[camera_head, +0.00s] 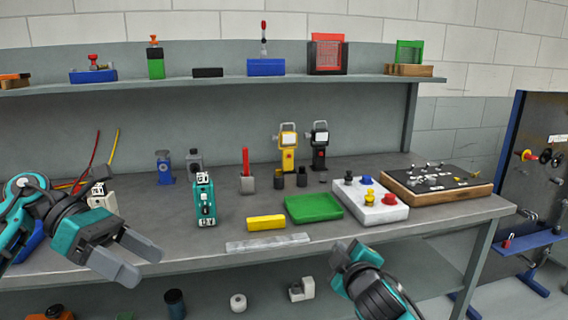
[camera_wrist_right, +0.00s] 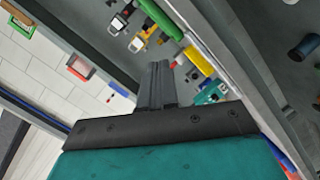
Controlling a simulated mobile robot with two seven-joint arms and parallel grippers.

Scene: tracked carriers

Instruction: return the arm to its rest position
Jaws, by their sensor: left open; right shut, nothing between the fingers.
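My left gripper (camera_head: 142,258) is at the lower left of the head view, in front of the workbench's left part. Its two grey fingers are apart and nothing is between them. My right gripper (camera_head: 345,252) is at the lower middle of the head view, at the bench's front edge; its fingers are mostly hidden there. In the right wrist view the right gripper's fingers (camera_wrist_right: 157,84) are together with nothing held. The workbench (camera_head: 170,243) spans the picture behind both grippers.
On the bench stand a teal device (camera_head: 204,200), a yellow block (camera_head: 266,223), a green tray (camera_head: 314,208), a white button box (camera_head: 372,213) and a wooden-framed board (camera_head: 437,196). A shelf (camera_head: 220,78) runs above. A blue-framed panel (camera_head: 510,140) stands at right.

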